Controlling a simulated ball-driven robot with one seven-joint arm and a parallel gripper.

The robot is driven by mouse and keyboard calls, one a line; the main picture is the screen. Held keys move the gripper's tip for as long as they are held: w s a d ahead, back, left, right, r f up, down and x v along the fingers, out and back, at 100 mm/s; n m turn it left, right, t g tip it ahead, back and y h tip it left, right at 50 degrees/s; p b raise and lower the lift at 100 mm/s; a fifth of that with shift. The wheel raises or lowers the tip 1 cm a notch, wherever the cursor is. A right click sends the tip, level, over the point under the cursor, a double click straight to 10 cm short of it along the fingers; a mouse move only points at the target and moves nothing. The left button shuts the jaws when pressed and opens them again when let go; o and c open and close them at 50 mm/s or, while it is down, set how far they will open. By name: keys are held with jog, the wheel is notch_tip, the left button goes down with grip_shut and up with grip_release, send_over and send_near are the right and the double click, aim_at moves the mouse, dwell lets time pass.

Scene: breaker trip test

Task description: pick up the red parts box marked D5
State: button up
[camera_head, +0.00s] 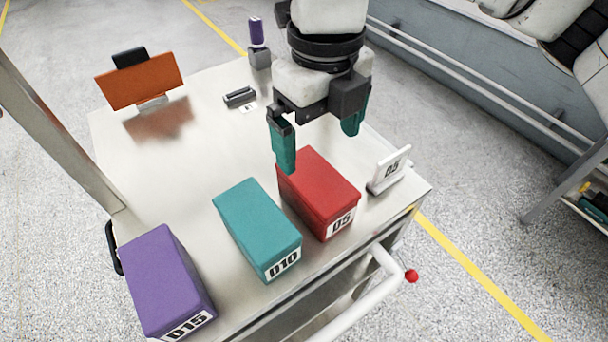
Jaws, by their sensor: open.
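The red parts box (317,190) stands on the metal cart top (190,190) near its front right. Its front label reads "05" or "D5". My gripper (318,145) is open and empty, with its two teal fingers pointing down. It hangs over the far end of the red box; the left finger overlaps the box's far left corner in the picture. I cannot tell whether the finger touches the box. The right finger is farther back and to the right, apart from the box in the picture.
A teal box (255,225) marked D10 stands close to the left of the red box, and a purple box (163,280) marked D15 stands farther left. An orange panel (140,80) is at the back left.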

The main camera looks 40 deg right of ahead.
aim_at(316, 177)
notch_tip(316, 177, down, 4)
jog(key=shift+f, duration=0.25)
jog(key=shift+s+a+f+p, duration=0.15)
jog(key=shift+f+p, duration=0.3)
jog(key=shift+f, duration=0.95)
jog(key=shift+s+a+f+p, duration=0.1)
jog(key=shift+f+p, duration=0.3)
jog(key=shift+f, duration=1)
jog(key=shift+c, duration=0.4)
jog(key=shift+w, duration=0.1)
jog(key=c, duration=1.2)
